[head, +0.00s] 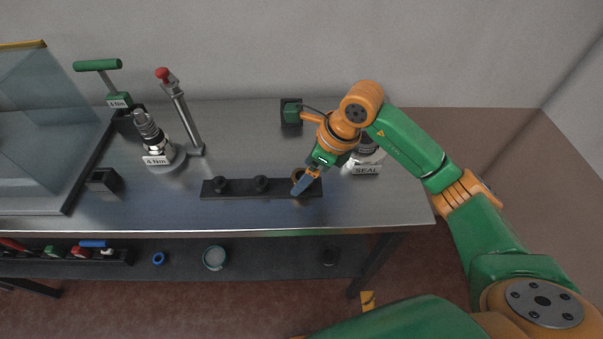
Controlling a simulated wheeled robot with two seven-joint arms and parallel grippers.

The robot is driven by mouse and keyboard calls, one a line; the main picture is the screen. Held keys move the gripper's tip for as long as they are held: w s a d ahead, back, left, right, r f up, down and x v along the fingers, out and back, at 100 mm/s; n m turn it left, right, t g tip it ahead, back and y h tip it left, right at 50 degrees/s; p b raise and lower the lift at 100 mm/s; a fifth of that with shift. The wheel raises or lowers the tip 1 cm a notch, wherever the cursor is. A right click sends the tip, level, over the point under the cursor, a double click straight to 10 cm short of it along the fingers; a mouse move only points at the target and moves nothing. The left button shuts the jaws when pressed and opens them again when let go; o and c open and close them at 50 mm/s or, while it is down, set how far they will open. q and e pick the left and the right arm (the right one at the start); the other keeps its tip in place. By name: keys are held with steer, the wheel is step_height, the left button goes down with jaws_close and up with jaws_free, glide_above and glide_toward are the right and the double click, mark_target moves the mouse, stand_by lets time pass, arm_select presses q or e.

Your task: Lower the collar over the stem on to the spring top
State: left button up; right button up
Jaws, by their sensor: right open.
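A silver upright assembly (150,132), with a ribbed, spring-like upper part, stands on a round base at the left of the metal bench behind a "4 Nm" label. Which part is stem and which is spring top is too small to tell. A brownish ring (298,174), possibly the collar, sits at the right end of a black strip (240,190). My right gripper (302,185) points down at that end of the strip, its blue fingers open beside the ring and partly covering it. Whether they touch it I cannot tell. My left gripper is out of view.
A red-knobbed lever post (181,112) stands right of the assembly. A green T-handled tool (100,66) and a glass panel (45,125) are at left. A "SEAL"-labelled item (367,169) is partly behind my right arm.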

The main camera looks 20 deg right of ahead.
steer(key=shift+s+r, duration=0.15)
steer(key=shift+s, duration=0.1)
steer(key=c, duration=1)
steer(key=shift+w, duration=0.15)
jaws_close()
